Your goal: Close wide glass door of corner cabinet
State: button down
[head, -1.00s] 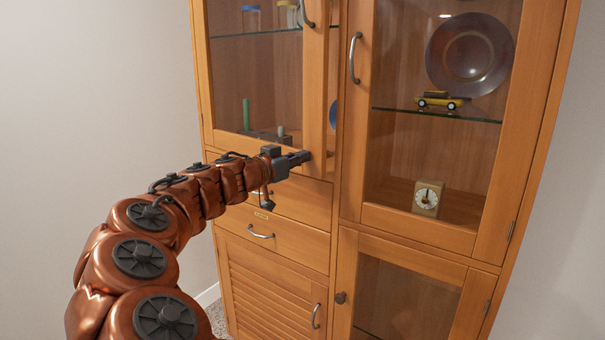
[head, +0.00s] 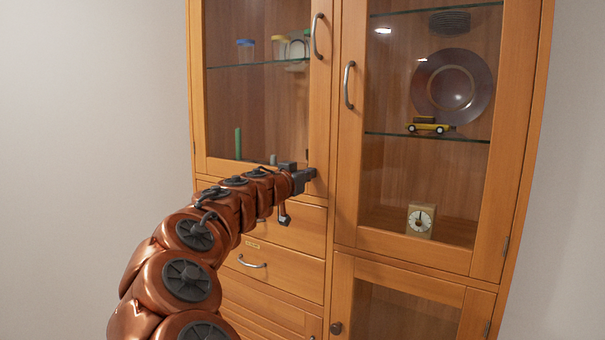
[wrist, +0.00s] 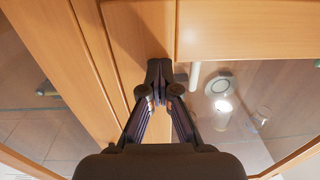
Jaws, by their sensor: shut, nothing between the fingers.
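The corner cabinet (head: 328,235) is orange-brown wood with two upper glass doors. The left upper glass door (head: 320,110) has a curved metal handle (head: 317,36) on its right stile. This door looks flush or nearly flush with the cabinet front; a very small gap cannot be ruled out. My gripper (head: 309,175) is shut and empty, its tips at the lower right corner of this door's frame. In the wrist view my gripper (wrist: 160,72) is close against the wooden frame, seemingly touching it. The right upper glass door (head: 348,150) looks shut.
A toy car (head: 428,126), a dark plate (head: 452,88) and a small clock (head: 421,220) stand behind the right glass. Jars (head: 245,50) and a green stick (head: 238,143) stand behind the left glass. Drawers (head: 285,270) lie below. Bare wall (head: 90,120) is at left.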

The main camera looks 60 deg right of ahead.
jog(key=a+b, duration=0.2)
jog(key=a, duration=1.2)
jog(key=shift+s, duration=0.35)
jog(key=s+a+f+n+y, duration=0.25)
jog(key=a+f+y, duration=0.2)
jog(key=f, duration=0.35)
jog(key=s+a+f+n+g+y, duration=0.1)
jog(key=s+a+f+n+y, duration=0.25)
jog(key=f, duration=0.55)
jog(key=s+a+f+n+y, duration=0.1)
jog(key=s+a+f+y, duration=0.25)
jog(key=a+f, duration=0.35)
jog(key=s+a+f+n+g+y, duration=0.25)
jog(key=s+a+f+n, duration=0.3)
jog(key=a, duration=0.45)
jog(key=s+a+f+n+g+y, duration=0.1)
jog(key=s+a+f+n+y, duration=0.5)
jog(key=a, duration=0.5)
notch_tip(320, 180, up, 25)
jog(key=s+m+t+h+p, duration=0.1)
jog(key=h+p, duration=0.1)
jog(key=p, duration=2.3)
jog(key=shift+s+d+r, duration=0.2)
jog(key=shift+s+d, duration=0.1)
jog(key=shift+d, duration=0.05)
